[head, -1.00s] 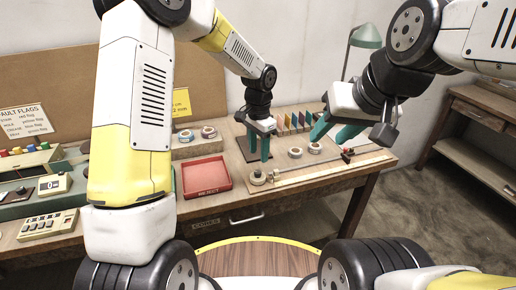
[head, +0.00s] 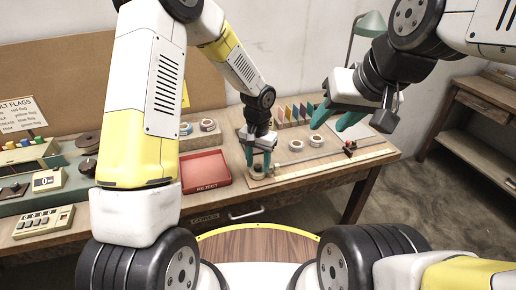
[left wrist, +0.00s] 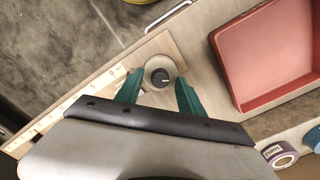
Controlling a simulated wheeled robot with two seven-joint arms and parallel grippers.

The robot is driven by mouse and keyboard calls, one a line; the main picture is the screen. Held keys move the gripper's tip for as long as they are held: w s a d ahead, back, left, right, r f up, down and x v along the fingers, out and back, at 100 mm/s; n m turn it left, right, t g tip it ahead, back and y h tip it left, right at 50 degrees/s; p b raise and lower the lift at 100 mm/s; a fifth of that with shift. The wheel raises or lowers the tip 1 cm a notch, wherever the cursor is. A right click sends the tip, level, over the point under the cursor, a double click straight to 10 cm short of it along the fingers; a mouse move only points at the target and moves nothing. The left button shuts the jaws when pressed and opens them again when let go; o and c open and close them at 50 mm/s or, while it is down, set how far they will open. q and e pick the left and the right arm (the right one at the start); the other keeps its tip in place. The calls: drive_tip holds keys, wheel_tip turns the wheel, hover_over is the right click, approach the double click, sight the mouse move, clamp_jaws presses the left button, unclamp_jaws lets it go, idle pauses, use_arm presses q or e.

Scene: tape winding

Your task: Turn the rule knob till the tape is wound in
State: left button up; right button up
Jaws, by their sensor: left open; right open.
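The rule knob (left wrist: 160,77) is dark and round with a pale mark, on a light round base at the end of the rule. In the left wrist view it lies between the teal fingers of my left gripper (left wrist: 158,98), which are open and apart from it in the picture. In the head view my left gripper (head: 258,165) points down over the knob's base (head: 257,172), which it partly hides. The rule with its pale tape (head: 312,168) runs right along the board. My right gripper (head: 332,118) is open and empty above the board's right part.
A red reject tray (head: 206,172) stands left of the knob. Tape rolls (head: 296,145) lie behind the rule, and a small black and red piece (head: 349,148) sits towards its right end. Coloured cards (head: 293,112) stand at the back.

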use_arm(q)
clamp_jaws()
drive_tip(key=shift+m, duration=0.4)
drive_tip(key=m, duration=0.5)
drive_tip(key=shift+m, duration=0.4)
drive_tip(key=m, duration=0.6)
drive_tip(key=shift+m, duration=0.3)
unclamp_jaws()
